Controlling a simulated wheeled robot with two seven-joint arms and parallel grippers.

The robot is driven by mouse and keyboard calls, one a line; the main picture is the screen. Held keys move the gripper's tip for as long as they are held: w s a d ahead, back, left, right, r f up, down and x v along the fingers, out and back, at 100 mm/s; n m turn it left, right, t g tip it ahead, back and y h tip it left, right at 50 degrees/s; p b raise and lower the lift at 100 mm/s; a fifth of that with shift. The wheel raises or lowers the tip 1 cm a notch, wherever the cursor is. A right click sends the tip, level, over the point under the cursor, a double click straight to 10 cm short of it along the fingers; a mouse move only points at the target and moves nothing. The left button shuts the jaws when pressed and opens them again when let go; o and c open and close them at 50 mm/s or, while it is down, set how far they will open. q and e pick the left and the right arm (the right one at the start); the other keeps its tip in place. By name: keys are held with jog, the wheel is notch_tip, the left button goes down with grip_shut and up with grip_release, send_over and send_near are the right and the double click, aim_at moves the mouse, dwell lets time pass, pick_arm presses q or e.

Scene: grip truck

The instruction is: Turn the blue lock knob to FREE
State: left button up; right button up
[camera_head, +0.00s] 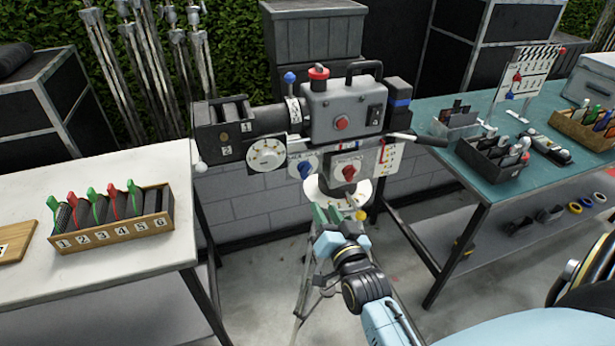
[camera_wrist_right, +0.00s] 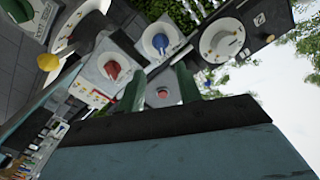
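The blue lock knob (camera_head: 306,171) sits on a pale round dial low on the film camera, left of a red knob (camera_head: 349,172). In the right wrist view the blue knob (camera_wrist_right: 160,43) shows on its white disc, with the red knob (camera_wrist_right: 112,69) to its lower left. The labels by the blue knob are too small to read, so its setting cannot be told. My right gripper (camera_head: 327,213) is below and apart from the knobs, in front of the tripod. Its green fingers (camera_wrist_right: 160,90) stand apart in the right wrist view with nothing held. My left gripper is not visible.
The grey film camera (camera_head: 340,105) stands on a tripod. A handle with a yellow end (camera_head: 361,215) is close beside my right gripper. A white table (camera_head: 95,175) is left; a teal table (camera_head: 470,185) with trays is right.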

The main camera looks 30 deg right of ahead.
aim_at(307, 175)
jog(key=x, duration=1.3)
jog(key=shift+w, duration=0.1)
jog(key=shift+a, duration=0.1)
jog(key=c, duration=0.6)
